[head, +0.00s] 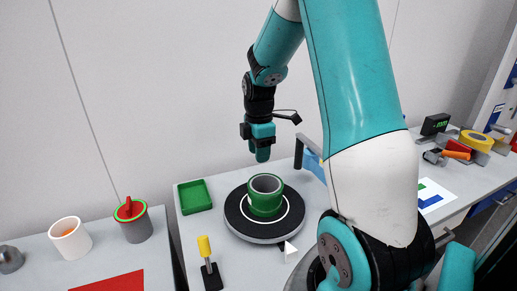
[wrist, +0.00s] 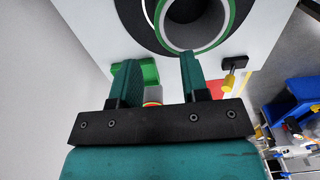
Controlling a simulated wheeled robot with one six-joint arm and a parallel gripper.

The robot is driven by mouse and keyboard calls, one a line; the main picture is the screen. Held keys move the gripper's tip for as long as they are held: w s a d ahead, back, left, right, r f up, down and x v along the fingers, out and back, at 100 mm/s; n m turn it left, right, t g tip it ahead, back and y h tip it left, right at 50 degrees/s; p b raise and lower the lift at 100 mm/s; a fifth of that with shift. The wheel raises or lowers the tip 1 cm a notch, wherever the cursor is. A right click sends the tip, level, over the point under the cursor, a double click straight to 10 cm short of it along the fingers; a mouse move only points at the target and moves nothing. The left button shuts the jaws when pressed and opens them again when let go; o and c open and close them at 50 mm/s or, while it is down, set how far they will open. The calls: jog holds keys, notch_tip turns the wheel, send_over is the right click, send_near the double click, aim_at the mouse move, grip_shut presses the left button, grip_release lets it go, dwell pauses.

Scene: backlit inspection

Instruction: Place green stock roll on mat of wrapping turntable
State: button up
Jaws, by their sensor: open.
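The green stock roll (head: 266,207), a short tube with a green outside and a grey hollow core, stands upright on the dark mat (head: 235,218) of the round wrapping turntable (head: 252,238). It sits inside the white ring marked on the mat, roughly centred. My gripper (head: 262,157) is above and slightly behind the roll, apart from it, pointing down. In the wrist view my gripper (wrist: 158,66) is open with nothing between its fingers. The roll (wrist: 196,46) is at the top of that view, cut off by the edge, beyond the right finger.
A green tray (head: 195,196) lies left of the turntable, and a yellow-handled tool (head: 205,248) stands at front left. A white cup (head: 70,238) and a grey cup with red contents (head: 136,228) stand on the left table. Tape and tools (head: 475,140) lie at right.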

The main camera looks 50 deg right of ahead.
jog(key=shift+a+r, duration=0.1)
jog(key=shift+r, duration=0.35)
jog(key=s+a+r+m+t+y, duration=0.1)
jog(key=s+a+r, duration=0.15)
jog(key=a, duration=0.65)
jog(key=s+a+r+m+y, duration=0.1)
jog(key=a+r, duration=0.3)
jog(key=a, duration=0.6)
jog(key=s+a+r+m+g+y, duration=0.1)
jog(key=s+a+r+m+y, duration=0.1)
jog(key=s+a, duration=1.1)
jog(key=shift+s+a+r+m, duration=0.25)
jog(key=shift+s+r+m, duration=0.25)
jog(key=shift+s+m, duration=0.3)
jog(key=shift+w, duration=0.1)
